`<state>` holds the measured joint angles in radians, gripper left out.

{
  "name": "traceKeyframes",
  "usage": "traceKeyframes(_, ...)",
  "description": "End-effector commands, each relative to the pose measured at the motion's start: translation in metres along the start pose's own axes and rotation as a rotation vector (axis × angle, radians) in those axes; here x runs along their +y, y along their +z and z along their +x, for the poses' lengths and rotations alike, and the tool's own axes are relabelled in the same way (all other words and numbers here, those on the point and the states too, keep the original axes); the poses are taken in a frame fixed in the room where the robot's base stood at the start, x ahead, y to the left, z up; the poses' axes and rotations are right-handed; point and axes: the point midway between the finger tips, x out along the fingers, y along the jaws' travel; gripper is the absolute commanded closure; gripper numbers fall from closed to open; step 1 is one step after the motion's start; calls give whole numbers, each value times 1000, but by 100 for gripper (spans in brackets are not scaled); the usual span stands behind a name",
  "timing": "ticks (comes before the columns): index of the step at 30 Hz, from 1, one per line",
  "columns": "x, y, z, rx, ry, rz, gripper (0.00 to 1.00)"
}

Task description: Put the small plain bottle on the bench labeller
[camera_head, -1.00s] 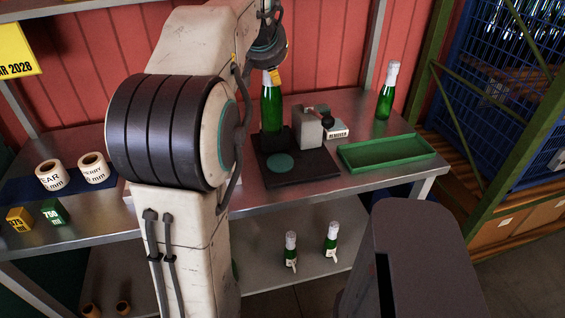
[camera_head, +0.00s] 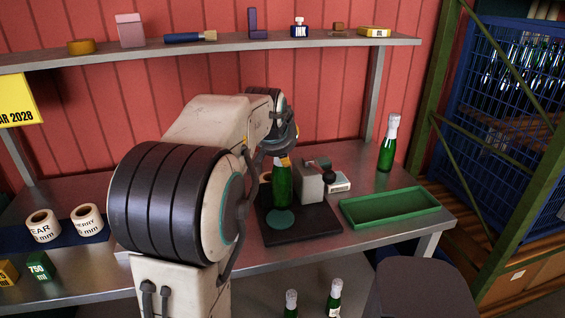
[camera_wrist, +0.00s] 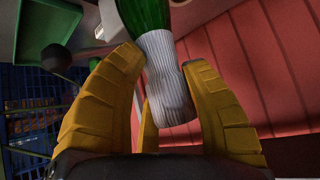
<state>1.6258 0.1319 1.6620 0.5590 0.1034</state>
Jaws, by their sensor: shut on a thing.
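My gripper, with yellow fingers (camera_wrist: 163,65), is shut on the white pleated neck of a green bottle (camera_wrist: 145,12) in the wrist view. In the head view this bottle (camera_head: 282,186) hangs below my wrist, leaning slightly, with no label visible on the side shown. The bottle's lower end is just behind the disc in the picture. I cannot tell whether it touches the labeller.
An empty green tray (camera_head: 390,207) lies right of the labeller. Another white-necked green bottle (camera_head: 389,143) stands behind it. A small white box (camera_head: 339,182) sits beside the grey block. Label rolls (camera_head: 87,221) lie at left. Bottles (camera_head: 333,298) stand below the bench.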

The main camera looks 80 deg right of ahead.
Motion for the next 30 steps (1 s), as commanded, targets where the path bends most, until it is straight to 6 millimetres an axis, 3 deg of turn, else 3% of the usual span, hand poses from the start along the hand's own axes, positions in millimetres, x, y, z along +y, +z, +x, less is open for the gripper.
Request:
traceKeyframes(11, 3, 26, 25, 1, 0, 0, 94)
traceKeyframes(26, 3, 30, 30, 3, 0, 0, 94)
traceKeyframes(27, 3, 31, 30, -1, 0, 0, 55)
traceKeyframes(30, 3, 30, 30, -2, 0, 0, 46)
